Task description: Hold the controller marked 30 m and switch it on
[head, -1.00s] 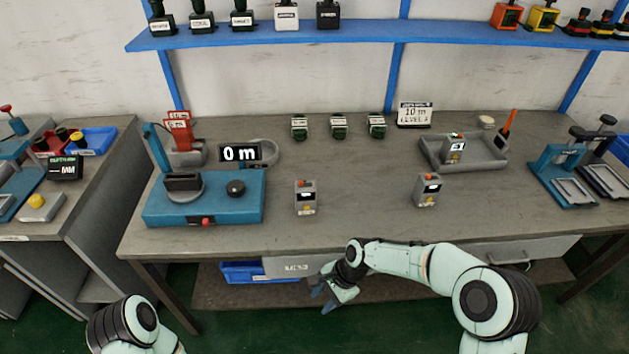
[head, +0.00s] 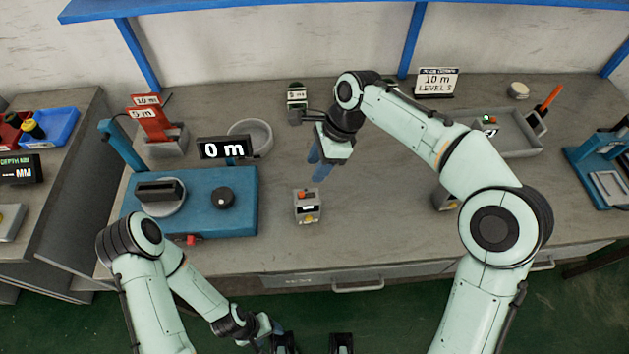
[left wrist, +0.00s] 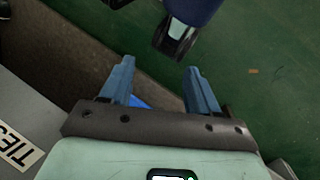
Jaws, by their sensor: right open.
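A small grey box (head: 307,207) with an orange top part and a yellow part stands on the bench. A dark green block (head: 297,95) with a white label stands at the back. No 30 m marking is legible, so I cannot tell which is the 30 m controller. My right gripper (head: 318,163) is open and empty, above the bench behind the nearer grey box. My left gripper (head: 274,332) is low in front of the bench; its fingers are apart and empty in the left wrist view (left wrist: 158,80).
A blue machine (head: 238,190) with a black knob stands left, below a display (head: 224,148) reading 0 m. A grey tray (head: 520,140) lies at the right.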

